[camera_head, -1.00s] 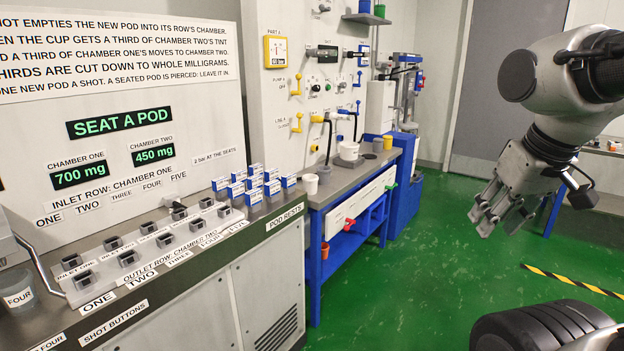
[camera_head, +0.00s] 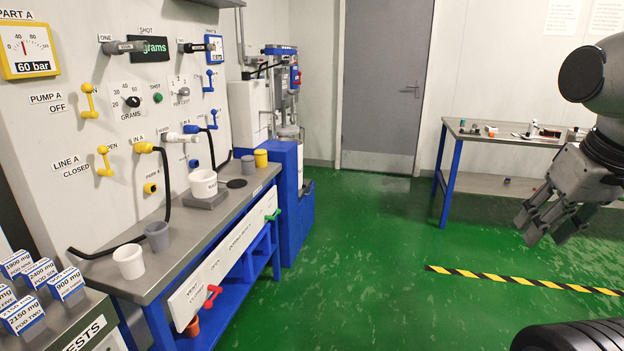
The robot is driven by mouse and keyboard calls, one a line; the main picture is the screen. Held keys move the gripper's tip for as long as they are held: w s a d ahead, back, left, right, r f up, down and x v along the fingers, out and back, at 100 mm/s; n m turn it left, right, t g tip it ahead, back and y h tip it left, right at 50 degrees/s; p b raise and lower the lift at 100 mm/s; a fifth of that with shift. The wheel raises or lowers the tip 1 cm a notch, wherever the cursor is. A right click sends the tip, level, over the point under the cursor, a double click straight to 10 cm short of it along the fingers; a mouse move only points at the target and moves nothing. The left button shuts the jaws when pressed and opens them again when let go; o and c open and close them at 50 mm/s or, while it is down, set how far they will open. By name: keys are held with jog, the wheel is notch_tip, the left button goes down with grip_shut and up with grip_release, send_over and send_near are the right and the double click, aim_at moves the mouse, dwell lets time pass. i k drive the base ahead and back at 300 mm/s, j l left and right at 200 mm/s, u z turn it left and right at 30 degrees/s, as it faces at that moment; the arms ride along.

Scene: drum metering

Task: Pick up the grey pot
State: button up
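A grey pot (camera_head: 157,236) stands upright on the grey bench top (camera_head: 150,270), close to a white pot and beside a black hose. A smaller grey pot (camera_head: 248,164) stands at the bench's far end, beside a yellow pot (camera_head: 261,158). I cannot tell which grey one the task names. My gripper (camera_head: 541,224) hangs at the right edge of the view, over the green floor and far from both. Its fingers look spread, with nothing between them.
White pots (camera_head: 129,262) (camera_head: 203,183) stand on the bench; the farther one is on a scale. Black hoses (camera_head: 130,243) hang in front of the valve panel. Pod boxes (camera_head: 66,284) stand at lower left. Open green floor (camera_head: 350,260) lies between the bench and my arm.

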aim_at(248, 162)
jog(key=i+z, duration=0.4)
jog(key=i, duration=1)
jog(key=i+u, duration=0.35)
jog(key=i+l+u, duration=0.15)
jog(key=i+u, duration=0.15)
jog(key=i+j+u, duration=0.15)
jog(key=u, duration=0.25)
jog(key=i+u, duration=0.65)
jog(key=u, duration=0.15)
jog(key=i+u, duration=0.35)
jog(key=k+l, duration=0.05)
